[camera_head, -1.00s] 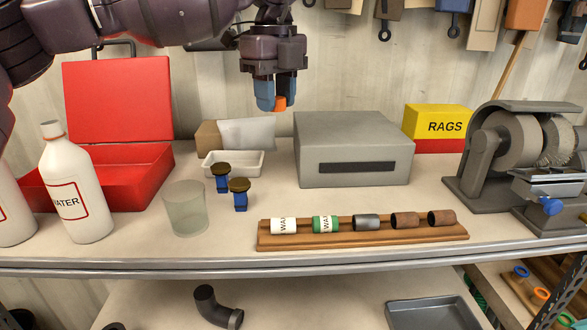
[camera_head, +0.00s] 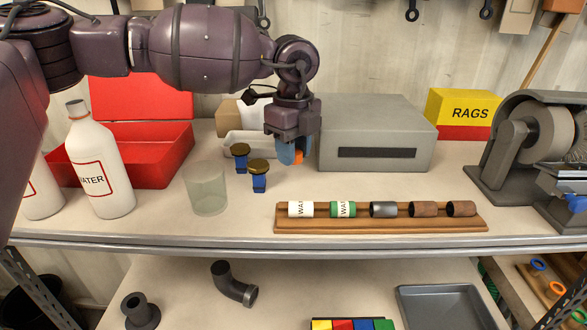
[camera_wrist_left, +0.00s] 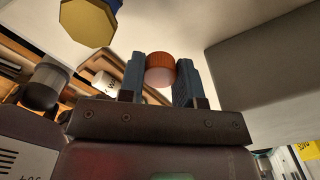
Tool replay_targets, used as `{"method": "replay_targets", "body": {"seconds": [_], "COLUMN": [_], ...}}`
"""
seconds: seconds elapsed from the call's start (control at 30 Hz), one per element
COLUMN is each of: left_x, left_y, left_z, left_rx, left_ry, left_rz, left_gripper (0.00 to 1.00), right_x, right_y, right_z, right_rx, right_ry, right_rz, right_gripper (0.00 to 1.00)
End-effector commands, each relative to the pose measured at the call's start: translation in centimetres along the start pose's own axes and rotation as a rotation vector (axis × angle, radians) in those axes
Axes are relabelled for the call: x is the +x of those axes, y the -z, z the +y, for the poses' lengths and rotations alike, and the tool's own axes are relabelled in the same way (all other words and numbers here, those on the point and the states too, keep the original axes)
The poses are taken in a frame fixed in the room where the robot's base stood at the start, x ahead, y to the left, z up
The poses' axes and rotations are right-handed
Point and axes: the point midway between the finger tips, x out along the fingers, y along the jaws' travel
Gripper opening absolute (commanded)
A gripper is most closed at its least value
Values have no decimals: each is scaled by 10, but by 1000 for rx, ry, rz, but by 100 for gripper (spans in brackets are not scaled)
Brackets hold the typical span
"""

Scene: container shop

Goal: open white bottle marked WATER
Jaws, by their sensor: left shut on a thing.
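A white bottle marked WATER (camera_head: 112,205) stands upright at the left of the bench, its red-framed label facing me. Its neck top looks grey, and no orange cap shows on it. A second white bottle (camera_head: 42,204) with a similar label stands left of it, partly hidden by my arm. My left gripper (camera_head: 296,152) points down near the left end of the grey box, well to the right of the bottles. It is shut on a small orange cap (camera_wrist_left: 161,66), held between its blue fingers; the cap also shows in the head view (camera_head: 299,157). My right gripper is out of view.
A clear glass (camera_head: 206,190) and two blue dark-topped pieces (camera_head: 259,178) stand between bottle and gripper. A wooden rack (camera_head: 380,228) with several cylinders lies in front. The grey box (camera_head: 376,140), red case (camera_head: 160,162), white tray (camera_head: 240,146) and grinder (camera_head: 520,150) stand around.

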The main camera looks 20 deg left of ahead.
Motion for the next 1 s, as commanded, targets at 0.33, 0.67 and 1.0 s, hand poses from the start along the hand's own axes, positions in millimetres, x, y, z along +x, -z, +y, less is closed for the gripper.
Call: {"method": "replay_targets", "body": {"seconds": [0.33,0.67,1.0], "left_x": [26,50,53], "left_y": [0,0,0], "left_z": [0,0,0], "left_rx": [1,0,0], "left_ry": [-3,2,1], "left_rz": [0,0,0], "left_gripper": [3,3,42], "right_x": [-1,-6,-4], "right_y": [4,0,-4], "right_z": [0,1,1], "right_rx": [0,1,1], "right_ry": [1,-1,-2], "right_rz": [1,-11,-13], "right_gripper": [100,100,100]}}
